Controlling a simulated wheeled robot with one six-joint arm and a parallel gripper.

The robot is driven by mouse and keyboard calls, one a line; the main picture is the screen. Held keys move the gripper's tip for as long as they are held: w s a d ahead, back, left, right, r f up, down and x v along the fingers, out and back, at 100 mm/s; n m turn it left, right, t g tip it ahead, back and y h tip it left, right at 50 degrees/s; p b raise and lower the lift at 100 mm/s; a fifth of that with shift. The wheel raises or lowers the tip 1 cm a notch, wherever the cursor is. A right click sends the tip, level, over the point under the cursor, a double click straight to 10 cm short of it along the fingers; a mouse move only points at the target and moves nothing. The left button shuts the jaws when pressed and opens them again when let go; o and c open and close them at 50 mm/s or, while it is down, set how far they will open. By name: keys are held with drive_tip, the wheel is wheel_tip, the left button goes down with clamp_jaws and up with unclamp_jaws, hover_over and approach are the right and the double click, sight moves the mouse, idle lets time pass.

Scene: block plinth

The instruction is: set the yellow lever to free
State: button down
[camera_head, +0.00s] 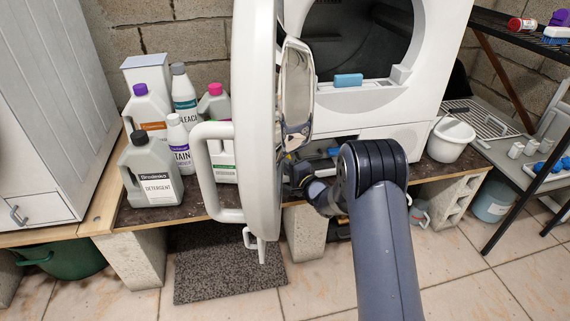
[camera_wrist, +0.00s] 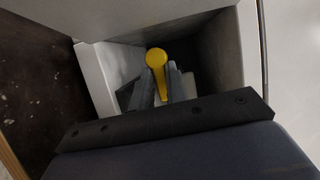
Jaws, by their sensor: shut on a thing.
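The yellow lever (camera_wrist: 157,62) shows in the wrist view, inside a grey recess low in the white machine's front. Its round yellow end is uppermost, with a narrower yellow part running down between my fingers. My gripper (camera_wrist: 160,83) is shut on the lever, one dark finger on each side of it. In the head view my gripper is mostly hidden behind my own arm and the open round door (camera_head: 256,120). The lever cannot be made out there, and no marking for free is legible.
The white machine (camera_head: 440,50) stands on a dark plinth, its door swung open left of my arm. Several bottles, including a grey detergent bottle (camera_head: 150,172), stand left of the door. A blue item (camera_head: 348,80) lies at the drum opening's lip. A white pot (camera_head: 450,138) stands to the right.

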drive_tip(key=shift+r+n+g+h+p, duration=0.3)
drive_tip(key=shift+r+n+h+p, duration=0.15)
drive_tip(key=shift+n+p, duration=0.7)
drive_tip(key=shift+a+r+n+h+p, duration=0.15)
drive_tip(key=shift+n+h+p, duration=0.2)
drive_tip(key=shift+n, duration=0.2)
drive_tip(key=shift+a+r+n+h+p, duration=0.1)
drive_tip(key=shift+n+h+p, duration=0.1)
drive_tip(key=shift+n+p, duration=0.3)
drive_tip(key=n, duration=0.1)
drive_tip(key=n+h, duration=0.2)
drive_tip(key=shift+s+a+r+n+g, duration=0.2)
drive_tip(key=shift+a+n+g, duration=0.1)
drive_tip(key=shift+g, duration=0.1)
drive_tip(key=c, duration=1.4)
unclamp_jaws()
drive_tip(key=shift+d+r, duration=0.1)
drive_tip(key=shift+r, duration=0.05)
drive_tip(key=p+v, duration=0.3)
drive_tip(key=v, duration=0.7)
drive_tip(key=shift+s, duration=0.35)
